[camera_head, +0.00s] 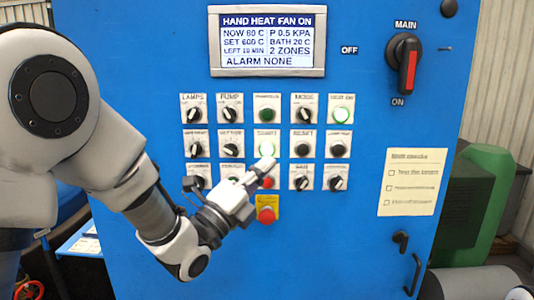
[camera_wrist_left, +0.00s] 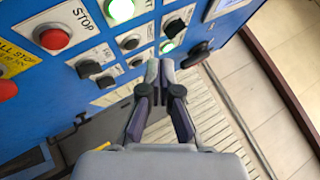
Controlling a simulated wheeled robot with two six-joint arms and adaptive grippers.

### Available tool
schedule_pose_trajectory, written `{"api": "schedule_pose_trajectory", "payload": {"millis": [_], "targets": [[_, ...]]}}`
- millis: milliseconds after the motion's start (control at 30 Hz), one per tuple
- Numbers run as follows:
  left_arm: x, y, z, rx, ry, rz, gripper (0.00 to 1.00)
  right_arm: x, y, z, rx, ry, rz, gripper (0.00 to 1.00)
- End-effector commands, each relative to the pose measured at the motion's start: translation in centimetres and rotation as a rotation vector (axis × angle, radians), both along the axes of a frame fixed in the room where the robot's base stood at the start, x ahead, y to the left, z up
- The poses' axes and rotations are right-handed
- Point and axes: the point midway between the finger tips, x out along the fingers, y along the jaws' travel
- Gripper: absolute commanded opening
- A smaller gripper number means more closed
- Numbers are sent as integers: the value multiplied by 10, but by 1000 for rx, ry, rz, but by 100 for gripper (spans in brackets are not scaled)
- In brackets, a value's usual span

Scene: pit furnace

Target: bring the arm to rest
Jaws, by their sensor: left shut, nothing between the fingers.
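My left arm comes in from the left in the head view and reaches across the lower left of a blue control panel (camera_head: 345,235). My left gripper (camera_head: 266,168) is shut and empty, its fingertips in front of the lower rows of controls, just below a lit green button (camera_head: 267,149). In the left wrist view the gripper's dark fingers (camera_wrist_left: 161,75) meet at their tips and point toward the panel face (camera_wrist_left: 25,130). I cannot tell whether the tips touch anything. The fingers partly hide the controls behind them. My right gripper is not in view.
The panel carries a display (camera_head: 267,40) reading "HAND HEAT FAN ON", several knobs and buttons, a red emergency button (camera_head: 267,213) on yellow, a main switch (camera_head: 405,65) and a handle (camera_head: 413,273). A green machine (camera_head: 490,195) stands right.

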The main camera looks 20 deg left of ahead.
Motion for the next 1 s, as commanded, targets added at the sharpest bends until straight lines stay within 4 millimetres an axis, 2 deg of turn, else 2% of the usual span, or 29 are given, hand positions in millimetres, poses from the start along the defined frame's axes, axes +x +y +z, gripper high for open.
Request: {"api": "schedule_pose_trajectory", "payload": {"millis": [333,400,467,567,600,667,700,767,800,867,900,967,1000], "targets": [[1,0,-1,0,2,0,0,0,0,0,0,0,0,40],[3,0,-11,0,22,0,0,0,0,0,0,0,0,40],[8,0,-33,0,61,0,0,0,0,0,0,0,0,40],[18,1,-98,-1,183,1,0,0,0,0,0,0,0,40],[19,1,-132,-3,247,3,0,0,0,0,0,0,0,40],[16,4,-187,-6,358,16,0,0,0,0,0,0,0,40],[12,7,-224,-7,440,29,0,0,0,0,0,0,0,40],[0,11,-277,-27,576,49,0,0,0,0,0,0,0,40],[-11,14,-312,-54,675,62,0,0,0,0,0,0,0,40],[-32,20,-363,-110,833,90,0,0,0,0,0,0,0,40],[-49,24,-395,-157,941,115,0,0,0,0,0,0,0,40],[-79,30,-441,-242,1110,166,0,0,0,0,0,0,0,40],[-102,34,-469,-309,1223,208,0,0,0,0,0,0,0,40]]}}
